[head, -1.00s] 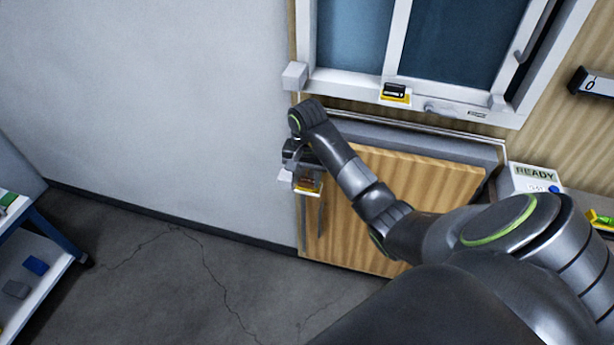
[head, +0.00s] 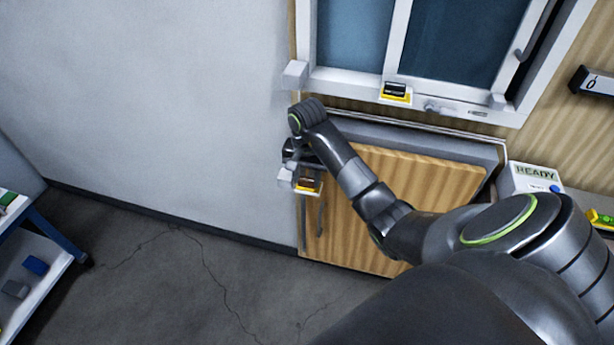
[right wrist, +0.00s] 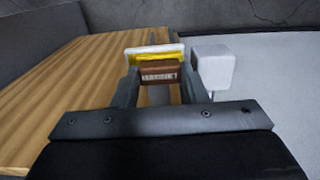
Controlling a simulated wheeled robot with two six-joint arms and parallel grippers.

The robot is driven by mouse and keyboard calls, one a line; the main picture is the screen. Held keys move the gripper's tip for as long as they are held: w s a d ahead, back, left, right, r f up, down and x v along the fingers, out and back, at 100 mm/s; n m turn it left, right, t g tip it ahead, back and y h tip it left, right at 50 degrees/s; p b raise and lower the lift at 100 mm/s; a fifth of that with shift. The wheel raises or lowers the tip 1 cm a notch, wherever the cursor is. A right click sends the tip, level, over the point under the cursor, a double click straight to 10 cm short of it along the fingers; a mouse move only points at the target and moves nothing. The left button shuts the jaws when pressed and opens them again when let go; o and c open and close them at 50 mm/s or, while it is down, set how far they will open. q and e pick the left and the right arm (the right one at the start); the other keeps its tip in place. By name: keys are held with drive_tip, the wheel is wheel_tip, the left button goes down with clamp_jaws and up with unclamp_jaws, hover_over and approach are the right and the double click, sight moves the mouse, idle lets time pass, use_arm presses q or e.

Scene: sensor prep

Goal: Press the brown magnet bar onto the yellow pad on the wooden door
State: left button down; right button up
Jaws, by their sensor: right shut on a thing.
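The wooden door (head: 400,190) is shut below the window, with a dark handle (head: 321,218) at its left. The yellow pad (head: 309,188) sits on a pale plate near the door's upper left corner; it also shows in the right wrist view (right wrist: 146,57). My right gripper (right wrist: 158,85) is shut on the brown magnet bar (right wrist: 160,76), which bears the lettering "MAGNET". The bar lies right up against the yellow pad in that view and covers part of it; I cannot tell how firmly they touch. My left gripper is not in view.
A white block (right wrist: 211,68) stands beside the pad, close to my fingers. Another yellow pad with a dark block (head: 395,92) is on the window sill. A "READY" device (head: 535,178) stands at the right. A shelf cart (head: 40,250) is at the left; the floor between is clear.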

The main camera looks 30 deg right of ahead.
drive_tip(key=shift+s+f, duration=0.15)
drive_tip(key=shift+f, duration=0.1)
drive_tip(key=o, duration=1)
drive_tip(key=shift+d, duration=0.15)
drive_tip(key=shift+o, duration=0.2)
drive_tip(key=shift+r, duration=0.2)
drive_tip(key=shift+w+r, duration=0.1)
drive_tip(key=shift+w, duration=0.2)
drive_tip(key=shift+c, duration=0.2)
drive_tip(key=shift+o, duration=0.6)
drive_tip(key=shift+r, duration=0.1)
